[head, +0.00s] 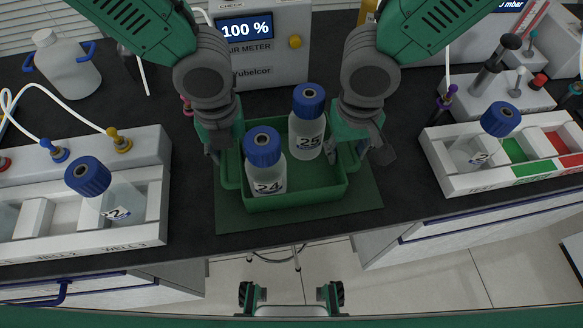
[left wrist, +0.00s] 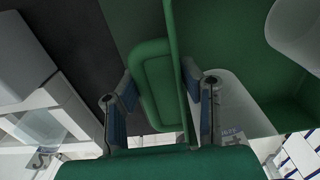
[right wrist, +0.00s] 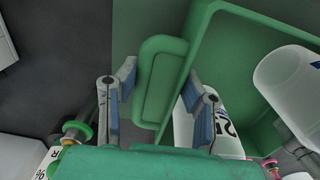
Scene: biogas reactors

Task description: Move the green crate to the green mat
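The green crate (head: 300,196) sits on the green mat (head: 233,213) at the bench's front edge, with mat showing around it. Two blue-capped bottles, number 24 (head: 266,172) and one that seems to read 25 (head: 308,136), stand in the crate. My left gripper (head: 226,155) is at the crate's left side. In the left wrist view its fingers are apart, either side of the crate's handle (left wrist: 158,82). My right gripper (head: 366,150) is at the right side. In the right wrist view its fingers are apart around the other handle (right wrist: 160,82).
A white rack (head: 85,240) with a blue-capped bottle (head: 108,195) stands left of the mat. Another white rack (head: 470,182) with a bottle (head: 482,145) and green and red slots stands right. A meter box (head: 262,60) reading 100 % stands behind the crate. Dark bench shows between them.

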